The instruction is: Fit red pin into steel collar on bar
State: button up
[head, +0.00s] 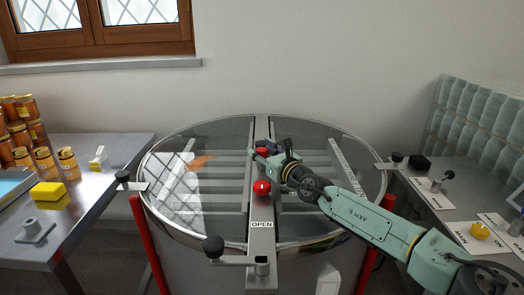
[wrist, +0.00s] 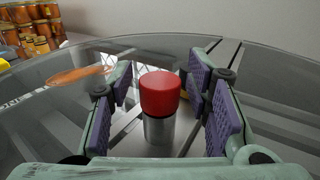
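A red-topped cylinder, seemingly the red pin (wrist: 160,93), stands upright in the wrist view between my fingers. Below its red head is a bare steel cylinder (wrist: 159,134); I cannot tell whether this is the pin's shank or a collar. The red head also shows in the head view (head: 261,151), at the far part of the bar (head: 261,216). My gripper (wrist: 163,92) is open, its purple pads on both sides of the red head with gaps left and right. In the head view my gripper (head: 268,150) partly hides that spot.
A red ball knob (head: 262,187) stands on the bar. The bar crosses a round tank with a clear lid (head: 205,215). Black-knobbed clamps (head: 213,245) sit around the rim. The left bench (head: 105,148) holds jars and a yellow block (head: 48,194); the right bench holds small parts.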

jog(key=b+v, duration=0.4)
jog(key=v, duration=0.8)
